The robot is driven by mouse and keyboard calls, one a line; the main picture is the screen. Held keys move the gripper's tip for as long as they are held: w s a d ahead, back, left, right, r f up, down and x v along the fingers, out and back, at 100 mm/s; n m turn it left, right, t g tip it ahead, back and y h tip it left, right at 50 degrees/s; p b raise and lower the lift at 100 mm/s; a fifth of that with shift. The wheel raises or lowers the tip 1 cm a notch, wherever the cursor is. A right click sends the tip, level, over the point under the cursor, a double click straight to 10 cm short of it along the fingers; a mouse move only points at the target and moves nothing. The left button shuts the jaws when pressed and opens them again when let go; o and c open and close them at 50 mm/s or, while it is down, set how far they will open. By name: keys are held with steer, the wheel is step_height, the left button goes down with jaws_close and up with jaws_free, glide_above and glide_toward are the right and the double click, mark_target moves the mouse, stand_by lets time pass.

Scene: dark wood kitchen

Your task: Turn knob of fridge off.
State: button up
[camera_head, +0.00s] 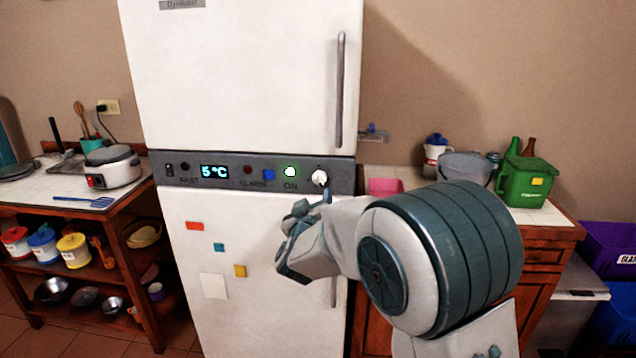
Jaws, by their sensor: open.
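The white fridge (243,75) stands in the middle of the head camera view, with a grey control panel between its upper and lower doors. The round white knob (320,177) is at the right end of the panel. The display (214,172) reads 5°C. My gripper (306,203) is open and empty, just below and slightly left of the knob. One finger reaches up close to the knob; I cannot tell whether it touches. My arm hides part of the lower door.
Two vertical door handles are on the fridge's right side; the upper one (340,90) is fully visible. A wooden shelf with a rice cooker (112,166) stands left. A counter with a grey pot (466,168) and a green bin (525,181) stands right.

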mark_target(319, 182)
steer(key=w+p, duration=0.1)
steer(key=w, duration=0.9)
steer(key=shift+d+p, duration=0.15)
steer(key=shift+p, duration=0.15)
steer(key=c, duration=1)
